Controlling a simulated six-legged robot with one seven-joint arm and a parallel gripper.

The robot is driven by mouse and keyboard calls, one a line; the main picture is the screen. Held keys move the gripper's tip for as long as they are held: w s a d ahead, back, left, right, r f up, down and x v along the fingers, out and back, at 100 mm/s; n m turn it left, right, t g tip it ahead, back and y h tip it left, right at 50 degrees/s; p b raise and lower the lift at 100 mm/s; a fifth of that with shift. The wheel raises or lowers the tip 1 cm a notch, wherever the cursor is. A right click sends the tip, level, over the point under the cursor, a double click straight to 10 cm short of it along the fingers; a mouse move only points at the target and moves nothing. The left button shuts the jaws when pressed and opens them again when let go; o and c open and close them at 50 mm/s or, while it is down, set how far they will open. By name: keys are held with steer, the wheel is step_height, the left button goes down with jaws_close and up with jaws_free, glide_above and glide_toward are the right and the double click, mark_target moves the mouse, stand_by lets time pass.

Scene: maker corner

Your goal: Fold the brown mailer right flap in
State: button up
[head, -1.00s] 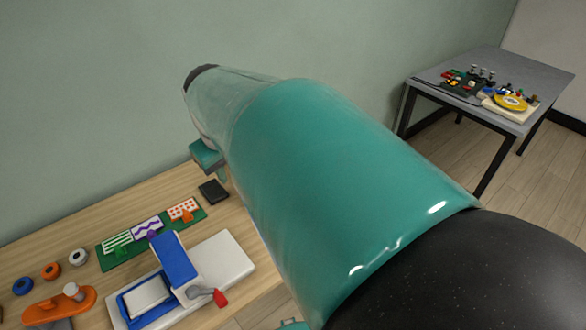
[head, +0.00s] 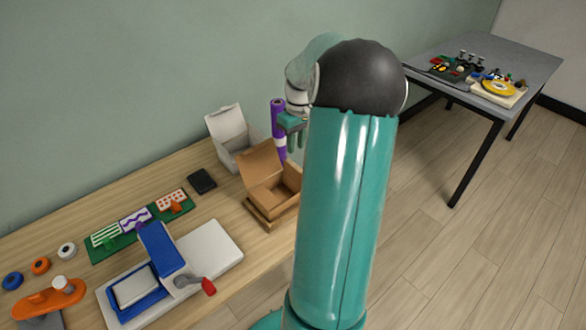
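The brown mailer (head: 268,200) stands open on the wooden bench, just left of my arm. Its tall back panel (head: 262,158) is raised, and part of its inside shows. My arm covers its right edge, so I cannot tell how the right flap lies. My gripper (head: 296,142) hangs with its teal fingers down, above and behind the mailer in the picture, in front of a purple roll. It looks apart from the mailer. The fingers are small and partly overlap, so their opening is unclear.
A white open box (head: 230,135) stands behind the mailer, beside the purple roll (head: 279,118). A black block (head: 201,181), a green board with cards (head: 138,222) and a blue-and-white press (head: 165,262) lie to the left. A grey table (head: 518,68) stands far right.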

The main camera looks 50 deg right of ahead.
mark_target(294, 169)
steer(key=f, duration=1)
steer(key=shift+w+a+f, duration=0.1)
steer(key=shift+a+f, duration=0.1)
steer(key=shift+a, duration=0.15)
jaws_close()
